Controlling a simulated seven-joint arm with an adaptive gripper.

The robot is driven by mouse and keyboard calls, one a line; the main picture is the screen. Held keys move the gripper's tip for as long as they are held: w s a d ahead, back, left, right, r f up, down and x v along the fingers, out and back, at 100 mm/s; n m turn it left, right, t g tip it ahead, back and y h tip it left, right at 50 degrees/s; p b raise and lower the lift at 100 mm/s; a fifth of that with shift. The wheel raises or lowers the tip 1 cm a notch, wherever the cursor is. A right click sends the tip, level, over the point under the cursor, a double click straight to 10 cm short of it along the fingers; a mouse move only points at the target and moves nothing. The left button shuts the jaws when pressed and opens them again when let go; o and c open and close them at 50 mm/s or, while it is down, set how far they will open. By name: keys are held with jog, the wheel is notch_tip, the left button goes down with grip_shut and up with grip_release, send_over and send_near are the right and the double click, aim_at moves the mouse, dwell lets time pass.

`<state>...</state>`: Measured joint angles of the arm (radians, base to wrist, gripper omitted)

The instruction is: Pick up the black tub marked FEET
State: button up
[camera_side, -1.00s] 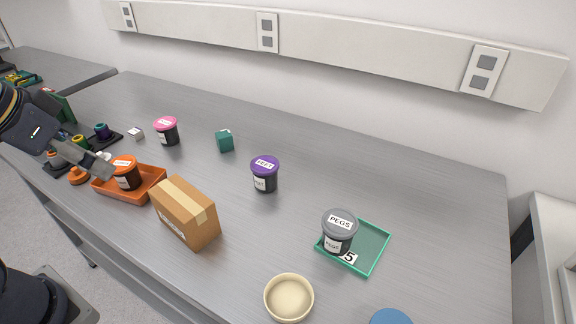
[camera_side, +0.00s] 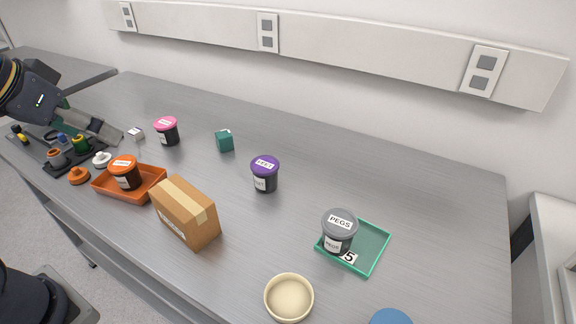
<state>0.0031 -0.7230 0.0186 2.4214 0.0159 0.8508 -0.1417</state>
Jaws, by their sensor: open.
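The black tub with a purple lid (camera_side: 265,175) stands upright near the middle of the bench; its small lid label appears to read FEET. Nothing touches it. My gripper (camera_side: 112,133) is at the far left, above the bench near the black rack and left of the pink-lidded tub. It is open and holds nothing that I can see. A wide stretch of bench separates it from the purple-lidded tub.
A pink-lidded tub (camera_side: 167,131) and a teal box (camera_side: 224,141) stand behind. An orange tray (camera_side: 148,189) holds an orange-lidded tub (camera_side: 125,172). A cardboard box (camera_side: 186,212) stands in front. A green tray (camera_side: 373,245) holds the PEGS tub (camera_side: 338,232). Bench right of the purple-lidded tub is clear.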

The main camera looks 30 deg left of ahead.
jog(key=w+r+n, duration=0.1)
jog(key=w+r, duration=0.2)
jog(key=w, duration=0.5)
jog(key=g, duration=0.1)
send_over(263, 165)
jog(key=s+a, duration=0.3)
jog(key=s, duration=0.2)
notch_tip(263, 165, down, 9)
jog(key=shift+m+g, duration=0.6)
jog(key=shift+g, duration=0.1)
jog(key=d+x, duration=0.1)
jog(key=x, duration=0.4)
jog(key=d+x, duration=0.1)
jog(key=x, duration=0.3)
jog(key=s+d+x, duration=0.1)
jog(key=x, duration=0.4)
jog(key=shift+d+f, duration=0.15)
jog(key=shift+f, duration=0.4)
jog(key=shift+x, duration=3.05)
jog(key=shift+w, duration=0.1)
jog(key=c, duration=1.3)
